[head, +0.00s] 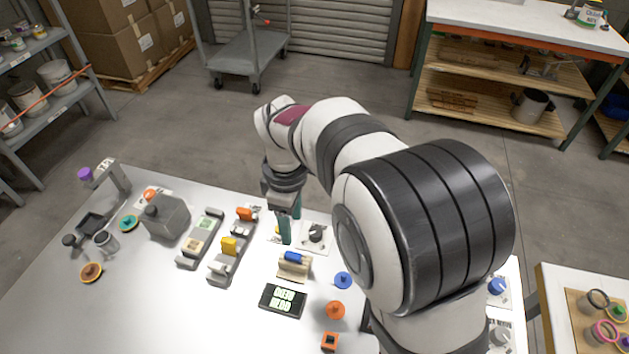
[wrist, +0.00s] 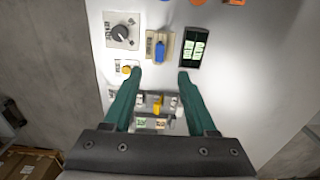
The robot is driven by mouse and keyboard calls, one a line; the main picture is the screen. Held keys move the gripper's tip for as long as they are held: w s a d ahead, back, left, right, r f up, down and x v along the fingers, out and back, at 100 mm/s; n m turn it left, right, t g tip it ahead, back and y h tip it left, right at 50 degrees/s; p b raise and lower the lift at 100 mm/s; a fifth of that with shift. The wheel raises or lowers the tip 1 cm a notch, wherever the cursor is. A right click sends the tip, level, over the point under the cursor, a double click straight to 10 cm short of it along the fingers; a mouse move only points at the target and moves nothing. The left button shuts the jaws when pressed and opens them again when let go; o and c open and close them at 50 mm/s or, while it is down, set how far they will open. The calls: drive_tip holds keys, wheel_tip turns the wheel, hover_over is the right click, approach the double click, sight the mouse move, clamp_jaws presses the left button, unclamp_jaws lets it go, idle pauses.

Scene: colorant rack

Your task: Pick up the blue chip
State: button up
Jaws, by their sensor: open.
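A small blue block (head: 293,257), which looks like the blue chip, sits upright on a tan holder (head: 296,270) near the table's middle. In the wrist view the blue chip (wrist: 160,50) stands on its tan holder (wrist: 151,57), just above the gap between the fingertips. My gripper (head: 291,231) is open and empty, above the table and behind the holder. In the wrist view its two green fingers (wrist: 160,75) are spread wide, apart from the chip. Nothing hides the chip.
A dark display (head: 283,300) lies in front of the holder. A dial plate (head: 315,236) stands behind it. Racks with orange and yellow chips (head: 230,246) are to the left. A blue knobbed disc (head: 343,280) and orange disc (head: 335,310) lie to the right.

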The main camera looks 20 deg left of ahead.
sight(292, 255)
drive_tip(key=f, duration=1.1)
drive_tip(key=shift+a+f, duration=0.25)
drive_tip(key=shift+f, duration=0.15)
clamp_jaws()
